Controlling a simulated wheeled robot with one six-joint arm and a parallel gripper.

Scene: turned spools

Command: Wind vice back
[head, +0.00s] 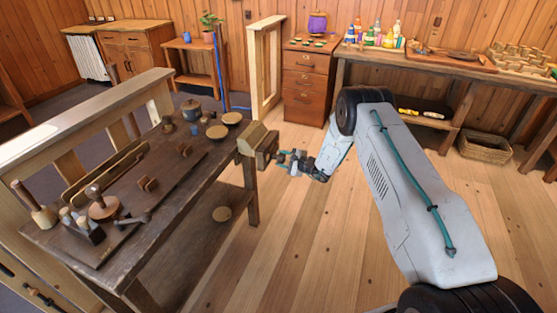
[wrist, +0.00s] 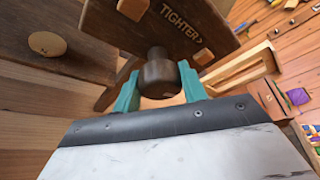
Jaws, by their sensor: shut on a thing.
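The vice (head: 258,143) is a wooden block on the right end of the dark workbench (head: 150,240). In the wrist view its outer jaw (wrist: 180,30) carries the word "TIGHTER" with an arrow. A dark round screw hub (wrist: 159,75) sticks out of that jaw towards me. My gripper (head: 290,160) is at the vice's outer side, and in the wrist view its teal fingers (wrist: 157,88) stand on either side of the hub, shut on it. The vice handle bar cannot be made out clearly.
The bench top holds a mallet (head: 35,205), a hand plane (head: 82,227), a dark pot (head: 191,110) and several small wooden parts. A drawer cabinet (head: 306,80) and a long side table (head: 440,65) stand at the back.

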